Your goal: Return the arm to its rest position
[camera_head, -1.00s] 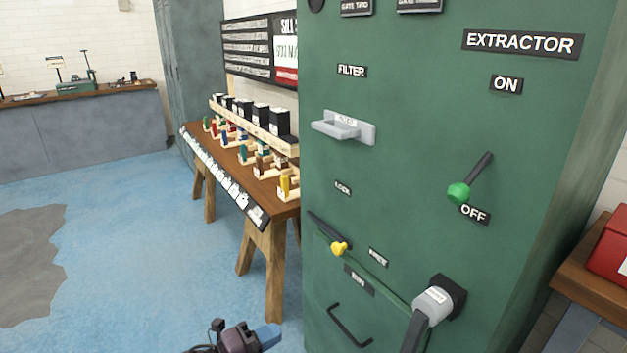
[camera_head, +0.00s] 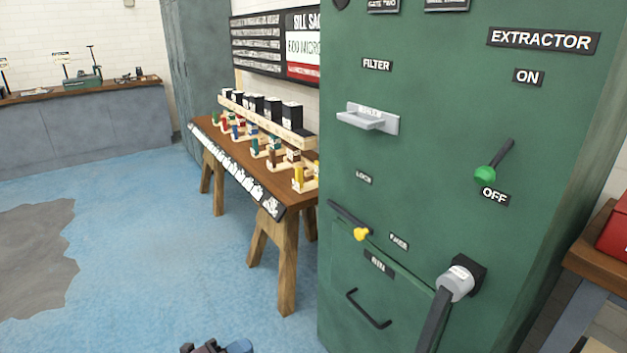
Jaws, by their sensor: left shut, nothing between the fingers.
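My left gripper (camera_head: 222,347) shows only as a small part at the bottom edge of the head view, dark with a blue piece on its right. It is shut and empty, low over the blue floor and apart from the green cabinet. Most of the left arm is below the frame. My right gripper is not in view.
The green extractor cabinet (camera_head: 430,130) fills the right side. It has a green-knobbed lever (camera_head: 487,172) near OFF, a yellow-knobbed lever (camera_head: 360,233), a filter handle (camera_head: 372,118) and a bin handle (camera_head: 365,310). A wooden trestle table (camera_head: 262,180) stands left of it. The blue floor (camera_head: 140,260) is clear.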

